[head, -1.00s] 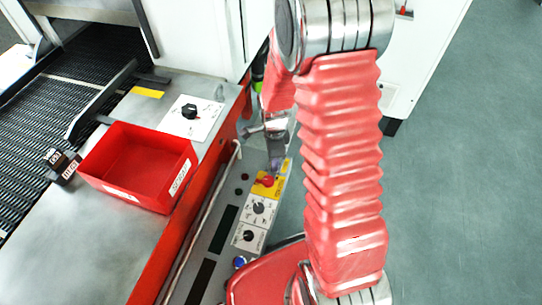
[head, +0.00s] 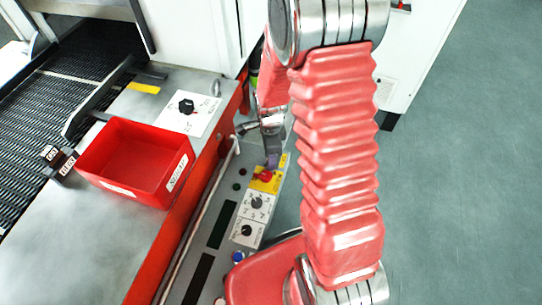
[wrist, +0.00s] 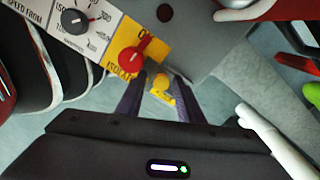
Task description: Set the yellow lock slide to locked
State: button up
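The yellow lock slide (wrist: 161,84) shows in the wrist view as a small yellow piece with a bent end. It lies between the two dark purple fingers of my gripper (wrist: 158,80), beside the isolator plate. My gripper is open, with a visible gap between the fingers. The red isolator knob (wrist: 132,55) sits on its yellow plate (wrist: 119,37), just left of the fingertips. In the head view my gripper (head: 272,162) is at the far end of the control panel, next to the red knob (head: 265,175). The slide cannot be made out in the head view.
The grey panel (head: 212,262) carries black dials (head: 257,202) on white plates and a blue button (head: 238,257). A red bin (head: 120,190) stands on the machine top at left. A pale rod (wrist: 262,130) is right of my gripper. Open floor lies at right.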

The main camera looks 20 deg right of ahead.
jog(key=shift+r, duration=3.95)
jog(key=n, duration=0.2)
jog(key=shift+s+n, duration=0.35)
jog(key=shift+n, duration=0.05)
jog(key=s+n, duration=0.3)
jog(key=n, duration=0.1)
notch_tip(320, 180, up, 17)
jog(key=n+t, duration=0.3)
jog(key=n, duration=1)
send_over(273, 173)
jog(key=s+a, duration=0.4)
jog(key=s, duration=0.5)
jog(key=s+a+r+n+t, duration=0.1)
jog(key=s+r+t, duration=0.1)
jog(key=r, duration=0.5)
jog(key=shift+s+a+r+t, duration=0.25)
jog(key=shift+s+a+t, duration=0.1)
jog(key=shift+s, duration=0.2)
jog(key=shift+a, duration=0.15)
